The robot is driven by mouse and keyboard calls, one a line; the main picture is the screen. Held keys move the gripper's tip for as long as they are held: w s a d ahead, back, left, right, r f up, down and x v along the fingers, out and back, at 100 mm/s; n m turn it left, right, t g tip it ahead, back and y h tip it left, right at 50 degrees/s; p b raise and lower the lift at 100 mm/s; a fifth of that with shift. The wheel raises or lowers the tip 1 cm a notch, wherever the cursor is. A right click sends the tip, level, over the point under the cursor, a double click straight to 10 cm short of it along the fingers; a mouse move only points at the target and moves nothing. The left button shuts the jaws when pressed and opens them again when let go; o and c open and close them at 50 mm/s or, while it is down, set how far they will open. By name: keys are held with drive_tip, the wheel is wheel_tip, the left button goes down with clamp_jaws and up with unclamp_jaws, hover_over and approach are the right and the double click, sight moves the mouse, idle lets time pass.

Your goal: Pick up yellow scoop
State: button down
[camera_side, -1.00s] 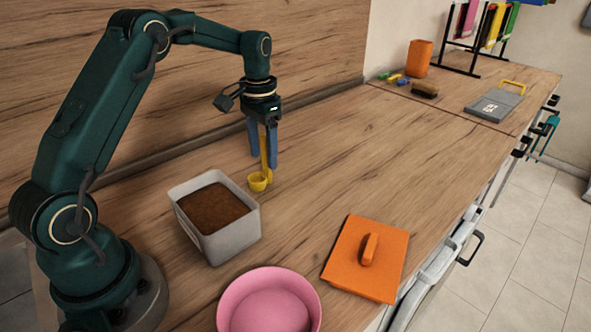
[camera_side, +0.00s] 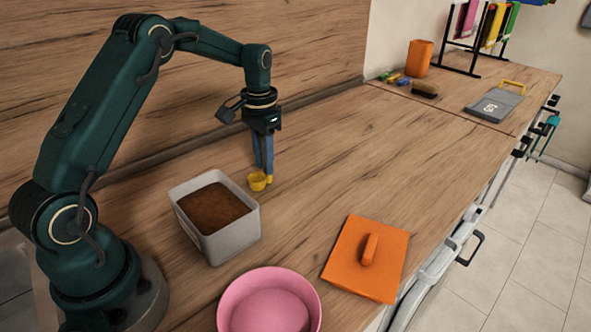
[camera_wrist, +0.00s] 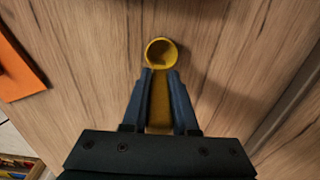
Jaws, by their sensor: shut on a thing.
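The yellow scoop (camera_side: 257,181) is at the counter, just right of the grey bin, with its round cup low and its handle mostly hidden behind the blue fingers in the side view. My gripper (camera_side: 264,176) points straight down and is shut on the scoop's handle. In the wrist view the scoop's cup (camera_wrist: 161,53) sticks out beyond the fingertips, and its handle runs between the two fingers of my gripper (camera_wrist: 160,78). The cup looks to be at counter level; I cannot tell whether it touches the wood.
The grey bin (camera_side: 232,238) filled with brown material stands left of the scoop. A pink bowl (camera_side: 228,312) and an orange lid (camera_side: 338,262) with a handle lie nearer the front. Mid-counter is clear.

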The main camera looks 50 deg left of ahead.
drive_tip(key=shift+r, duration=0.45)
drive_tip(key=s+a+r, duration=0.8)
drive_tip(key=r, duration=0.2)
drive_tip(key=shift+s, duration=0.15)
drive_tip(key=shift+a, duration=0.1)
